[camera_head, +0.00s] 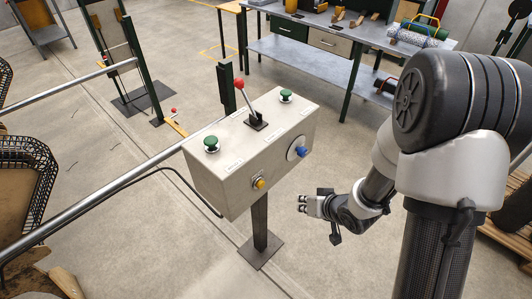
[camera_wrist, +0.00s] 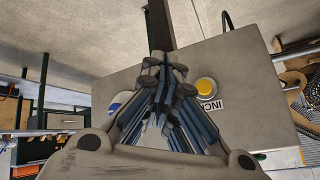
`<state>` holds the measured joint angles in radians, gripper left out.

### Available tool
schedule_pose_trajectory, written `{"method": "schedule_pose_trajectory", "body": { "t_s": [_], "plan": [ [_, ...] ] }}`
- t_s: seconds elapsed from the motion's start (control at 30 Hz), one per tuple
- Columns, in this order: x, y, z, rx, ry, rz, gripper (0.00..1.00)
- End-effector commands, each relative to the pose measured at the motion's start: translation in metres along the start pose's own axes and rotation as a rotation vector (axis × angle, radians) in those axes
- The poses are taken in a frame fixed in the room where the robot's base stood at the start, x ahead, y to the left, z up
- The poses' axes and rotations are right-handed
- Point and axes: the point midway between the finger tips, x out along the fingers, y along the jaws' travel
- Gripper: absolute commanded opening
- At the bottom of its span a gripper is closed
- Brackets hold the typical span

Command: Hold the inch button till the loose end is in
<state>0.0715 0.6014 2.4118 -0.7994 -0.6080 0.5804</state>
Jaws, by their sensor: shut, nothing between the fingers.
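The yellow inch button (camera_head: 259,184) is on the front face of a beige control box (camera_head: 225,190) on a post. In the wrist view the yellow button (camera_wrist: 206,87) sits beside a label (camera_wrist: 209,104) reading INCH, upside down. My gripper (camera_head: 302,204) is shut and empty, in front of the box and right of the button in the head view. In the wrist view my gripper's fingertips (camera_wrist: 164,64) lie left of the button, apart from it. I cannot make out a loose end in either view.
A blue knob (camera_head: 301,152) is on the same face. A red-tipped lever (camera_head: 240,86) and green buttons (camera_head: 211,143) (camera_head: 286,96) are on top. A metal rail (camera_head: 110,191) and chain-link mesh (camera_head: 47,151) lie left. A workbench (camera_head: 330,50) stands behind. Floor before the box is clear.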

Motion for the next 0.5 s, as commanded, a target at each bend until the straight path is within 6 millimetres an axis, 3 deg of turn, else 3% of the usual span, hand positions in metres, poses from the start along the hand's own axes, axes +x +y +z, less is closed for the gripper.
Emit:
{"method": "schedule_pose_trajectory", "body": {
  "t_s": [0.03,0.2,0.5],
  "plan": [
    [0.009,-0.007,0.011,0.02,-0.009,-0.045,0.0],
    [0.022,-0.024,0.026,0.059,-0.006,-0.136,0.0],
    [0.024,-0.026,0.027,0.064,-0.004,-0.15,0.0]
  ]
}}
